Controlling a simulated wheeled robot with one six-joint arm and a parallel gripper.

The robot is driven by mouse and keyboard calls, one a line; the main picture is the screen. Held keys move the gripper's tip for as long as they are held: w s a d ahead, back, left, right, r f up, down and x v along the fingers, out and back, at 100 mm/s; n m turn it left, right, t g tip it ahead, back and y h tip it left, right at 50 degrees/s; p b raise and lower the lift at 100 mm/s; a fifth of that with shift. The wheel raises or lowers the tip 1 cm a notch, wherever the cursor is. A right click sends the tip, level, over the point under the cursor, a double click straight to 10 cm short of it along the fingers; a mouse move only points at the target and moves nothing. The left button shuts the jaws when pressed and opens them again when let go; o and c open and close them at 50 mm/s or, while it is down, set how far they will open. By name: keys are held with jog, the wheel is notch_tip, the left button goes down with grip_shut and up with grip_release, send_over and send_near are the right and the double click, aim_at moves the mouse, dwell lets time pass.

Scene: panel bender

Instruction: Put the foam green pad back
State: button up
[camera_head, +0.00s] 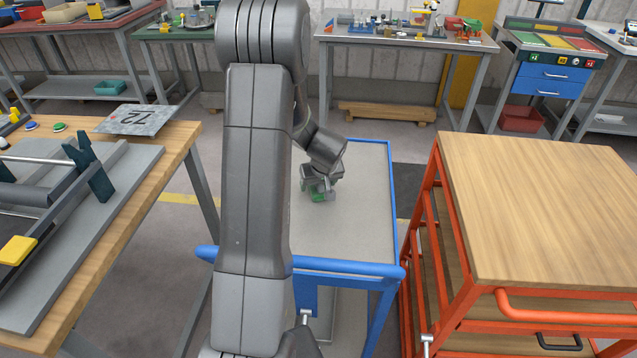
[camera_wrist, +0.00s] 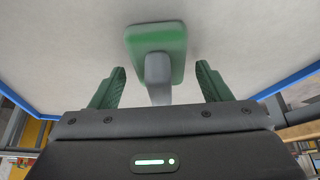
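The foam green pad (camera_wrist: 172,38) is a rounded green block with a grey stem (camera_wrist: 158,78) on it. It lies on the grey top of a blue-framed cart (camera_head: 350,232). My gripper (camera_wrist: 160,68) is open, with one green finger on each side of the stem and visible gaps between stem and fingers. In the head view my gripper (camera_head: 320,190) is low over the middle of the cart top. There, its body and fingers hide most of the pad, and the green parts are hard to tell apart.
A wooden-topped orange cart (camera_head: 540,200) stands close on the right. A wooden workbench (camera_head: 185,135) with a grey machine and a plate marked 72 (camera_head: 138,120) is on the left. Other benches line the back wall. The cart top around my gripper is clear.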

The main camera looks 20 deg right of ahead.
jog(key=d+v, duration=0.1)
jog(key=v, duration=1.1)
jog(key=shift+a, duration=0.4)
jog(key=shift+w, duration=0.1)
